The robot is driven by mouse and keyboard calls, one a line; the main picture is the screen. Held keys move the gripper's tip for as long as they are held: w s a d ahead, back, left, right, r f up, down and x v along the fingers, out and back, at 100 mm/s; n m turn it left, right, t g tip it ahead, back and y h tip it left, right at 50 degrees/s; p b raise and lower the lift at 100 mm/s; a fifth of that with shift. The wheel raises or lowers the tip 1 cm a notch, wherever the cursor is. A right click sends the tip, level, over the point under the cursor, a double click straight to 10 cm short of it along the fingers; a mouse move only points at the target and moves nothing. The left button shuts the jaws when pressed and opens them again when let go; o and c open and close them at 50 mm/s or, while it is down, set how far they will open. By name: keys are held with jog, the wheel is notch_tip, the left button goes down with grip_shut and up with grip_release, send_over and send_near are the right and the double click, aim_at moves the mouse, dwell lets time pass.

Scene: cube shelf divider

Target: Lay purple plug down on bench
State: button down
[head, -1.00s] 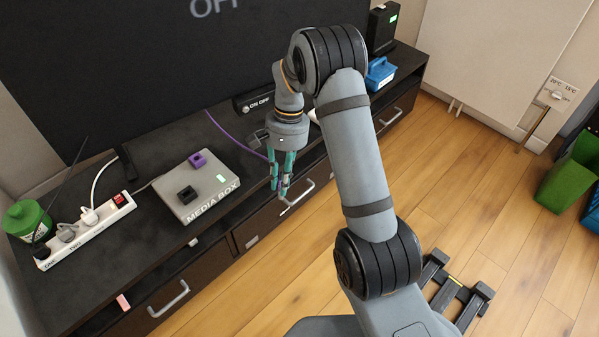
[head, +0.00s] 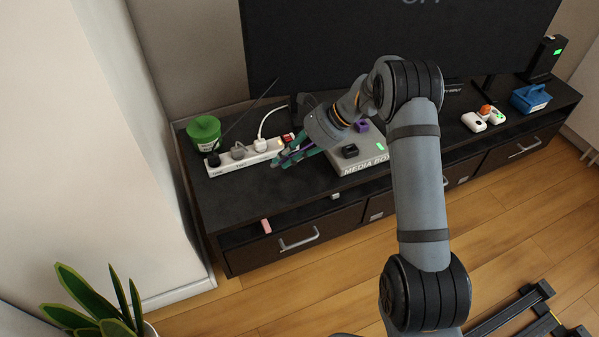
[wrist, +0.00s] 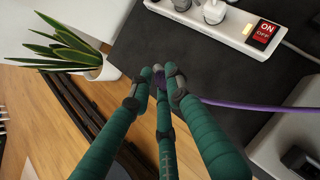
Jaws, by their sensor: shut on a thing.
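My gripper (head: 277,163) is shut on the purple plug, above the left part of the dark bench (head: 243,207) and near its power strip. In the wrist view the fingertips (wrist: 160,76) close around the purple plug (wrist: 159,84), which is mostly hidden by the fingers. A purple cable (wrist: 245,105) runs from it to the right. The bare dark bench top (wrist: 215,70) shows behind and beside the fingertips. I cannot tell how high the plug is above it.
A white power strip (head: 222,168) with plugs and a red switch lies behind the gripper. A green-lidded container (head: 204,130) stands at its left end. The grey media box (head: 362,165), with black and purple blocks on top, is to the right. A plant (head: 95,305) stands at front left.

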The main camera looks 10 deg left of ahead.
aim_at(290, 188)
jog(key=shift+d+m+y, duration=0.25)
jog(key=shift+m+y, duration=0.05)
jog(key=shift+y, duration=0.6)
notch_tip(290, 188, down, 9)
jog(key=b, duration=0.7)
jog(key=shift+a+f, duration=0.1)
jog(key=shift+f, duration=0.05)
jog(key=shift+f+b, duration=0.25)
jog(key=shift+b, duration=0.15)
jog(key=shift+f, duration=0.1)
jog(key=shift+w+d+f+y+b, duration=0.1)
jog(key=shift+d+f+y+b, duration=0.15)
jog(key=shift+b, duration=0.55)
jog(key=shift+w+d+f+g+y+b, duration=0.15)
jog(key=shift+g+y+b, duration=0.15)
jog(key=shift+y+b, duration=0.55)
jog(key=shift+r, duration=0.3)
jog(key=c, duration=2.1)
grip_release()
